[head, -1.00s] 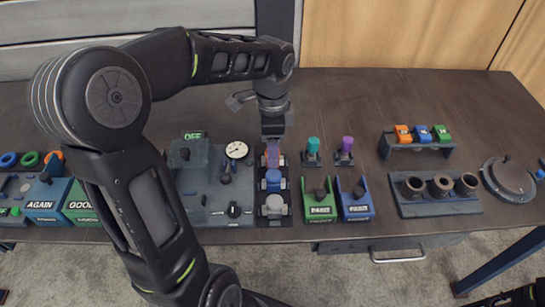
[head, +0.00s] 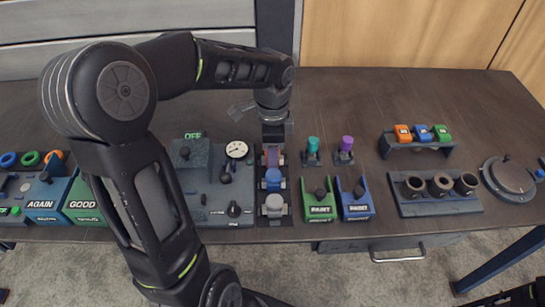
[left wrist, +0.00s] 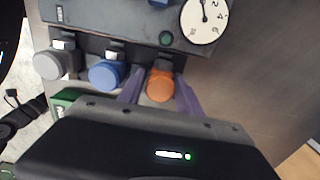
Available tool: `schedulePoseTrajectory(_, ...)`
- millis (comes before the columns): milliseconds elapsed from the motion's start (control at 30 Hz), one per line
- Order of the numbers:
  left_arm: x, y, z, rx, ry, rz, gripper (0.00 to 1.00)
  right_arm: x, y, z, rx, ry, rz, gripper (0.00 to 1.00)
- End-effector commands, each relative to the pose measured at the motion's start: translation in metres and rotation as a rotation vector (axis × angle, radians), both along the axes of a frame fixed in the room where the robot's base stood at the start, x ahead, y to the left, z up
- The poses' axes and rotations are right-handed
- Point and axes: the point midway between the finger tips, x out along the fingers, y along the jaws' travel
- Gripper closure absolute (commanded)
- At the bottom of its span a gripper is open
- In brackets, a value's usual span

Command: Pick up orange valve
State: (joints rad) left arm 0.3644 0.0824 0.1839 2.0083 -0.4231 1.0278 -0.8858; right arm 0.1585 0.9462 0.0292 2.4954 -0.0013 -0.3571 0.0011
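The orange valve (left wrist: 160,86) sits in the row with a blue valve (left wrist: 106,74) and a grey valve (left wrist: 50,65). In the left wrist view the two purple fingers of my left gripper (left wrist: 160,88) stand on either side of the orange valve, open around it. In the head view the left gripper (head: 272,152) points down over the far end of the row and mostly hides the orange valve. The blue valve (head: 273,180) and grey valve (head: 274,205) stand nearer. My right gripper is not in view.
A panel with a gauge (head: 236,149) stands just left of the valve row. Teal (head: 313,144) and purple (head: 347,143) capped parts stand close on the right. Further right are a rack of coloured blocks (head: 422,147) and a cup holder (head: 440,209). The table's back is clear.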

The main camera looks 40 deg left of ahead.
Motion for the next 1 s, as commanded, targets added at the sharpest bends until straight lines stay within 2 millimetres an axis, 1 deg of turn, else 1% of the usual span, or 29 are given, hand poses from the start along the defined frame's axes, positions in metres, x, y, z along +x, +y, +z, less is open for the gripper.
schedulePoseTrajectory(33, 0.0, 0.0, 0.0, 0.0, 0.0, 0.0, 0.63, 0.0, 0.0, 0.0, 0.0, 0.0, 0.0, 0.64)
schedulePoseTrajectory(400, 0.0, 0.0, 0.0, 0.0, 0.0, 0.0, 0.94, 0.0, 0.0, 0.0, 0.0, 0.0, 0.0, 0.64)
schedulePoseTrajectory(500, 0.0, 0.0, 0.0, 0.0, 0.0, 0.0, 1.0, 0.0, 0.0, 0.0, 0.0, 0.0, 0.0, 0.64)
schedulePoseTrajectory(900, 0.0003, 0.0001, 0.0005, 0.001, -0.001, 0.0, 1.0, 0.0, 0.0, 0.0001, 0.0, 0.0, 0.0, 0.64)
schedulePoseTrajectory(1000, 0.0007, 0.0001, 0.0034, 0.0, -0.002, 0.0, 1.0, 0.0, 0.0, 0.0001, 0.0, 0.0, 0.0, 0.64)
